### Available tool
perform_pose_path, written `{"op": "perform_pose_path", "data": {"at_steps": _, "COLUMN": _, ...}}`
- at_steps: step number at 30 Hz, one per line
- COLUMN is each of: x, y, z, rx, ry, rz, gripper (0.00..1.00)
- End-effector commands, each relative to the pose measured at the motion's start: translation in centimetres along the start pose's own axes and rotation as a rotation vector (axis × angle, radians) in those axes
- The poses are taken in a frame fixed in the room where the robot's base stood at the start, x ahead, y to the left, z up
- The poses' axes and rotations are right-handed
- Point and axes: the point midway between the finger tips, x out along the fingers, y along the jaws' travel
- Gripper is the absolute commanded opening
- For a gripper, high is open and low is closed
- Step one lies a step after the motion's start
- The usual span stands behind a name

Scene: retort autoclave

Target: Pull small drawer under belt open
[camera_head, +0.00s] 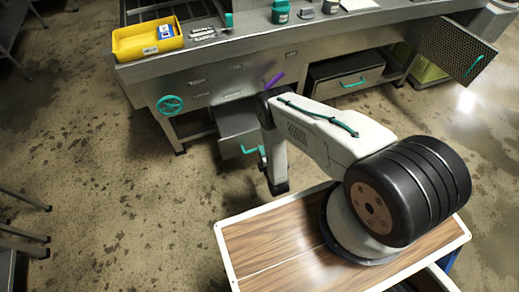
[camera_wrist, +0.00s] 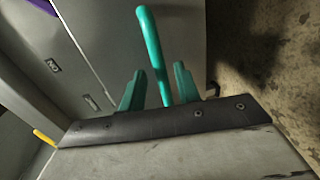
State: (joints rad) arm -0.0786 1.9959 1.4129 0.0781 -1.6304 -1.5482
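The small drawer (camera_head: 231,146) is under the belt, left of my arm in the head view. It appears to stand out from the cabinet, and my arm hides part of it. Its teal handle (camera_head: 249,150) is on the front; in the wrist view the handle (camera_wrist: 153,50) is a rounded teal bar running between my fingers. My gripper (camera_wrist: 157,88) has two teal fingers, one on each side of the bar, with visible gaps. It is open around the handle. In the head view the gripper is mostly hidden behind my arm.
Another drawer (camera_head: 345,82) with a teal handle is to the right. A perforated door (camera_head: 455,52) hangs open at far right. A teal handwheel (camera_head: 170,105) is on the left cabinet side. A yellow tray (camera_head: 147,48) sits on top.

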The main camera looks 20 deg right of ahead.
Motion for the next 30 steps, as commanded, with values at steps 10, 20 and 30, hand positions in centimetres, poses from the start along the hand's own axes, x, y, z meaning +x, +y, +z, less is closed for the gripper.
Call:
{"op": "perform_pose_path", "data": {"at_steps": 10, "x": -4.2, "y": 0.0, "z": 0.0, "rx": 0.001, "ry": 0.000, "rz": 0.000, "gripper": 0.33}}
{"op": "perform_pose_path", "data": {"at_steps": 20, "x": -4.3, "y": 0.0, "z": 0.0, "rx": 0.001, "ry": 0.000, "rz": 0.001, "gripper": 0.33}}
{"op": "perform_pose_path", "data": {"at_steps": 30, "x": -4.3, "y": -0.7, "z": 0.1, "rx": 0.054, "ry": -0.002, "rz": -0.032, "gripper": 0.33}}
